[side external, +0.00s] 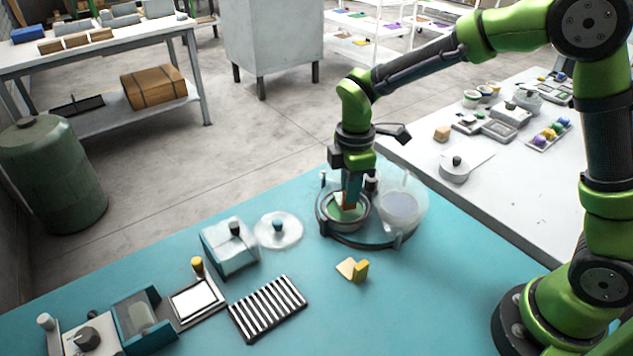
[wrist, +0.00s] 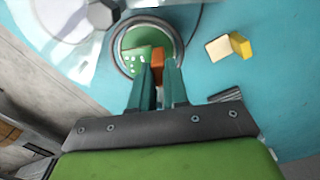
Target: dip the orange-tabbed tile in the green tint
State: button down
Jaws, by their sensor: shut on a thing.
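My gripper (wrist: 158,72) is shut on the orange tab of the orange-tabbed tile (wrist: 158,57). In the side external view my gripper (side external: 351,200) points down over the bowl of green tint (side external: 335,215), and part of the orange tab (side external: 349,207) shows below the fingers. The tile is inside the bowl's rim as seen from both views. The tile's plate is mostly hidden, and I cannot tell how deep it sits in the tint. The green tint (wrist: 135,50) fills the round bowl in the wrist view.
A clear bowl with pale liquid (side external: 401,206) stands right of the green one in the same dark stand. A yellow-tabbed tile (side external: 354,269) lies in front.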

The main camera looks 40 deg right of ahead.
jog(key=shift+r, duration=2)
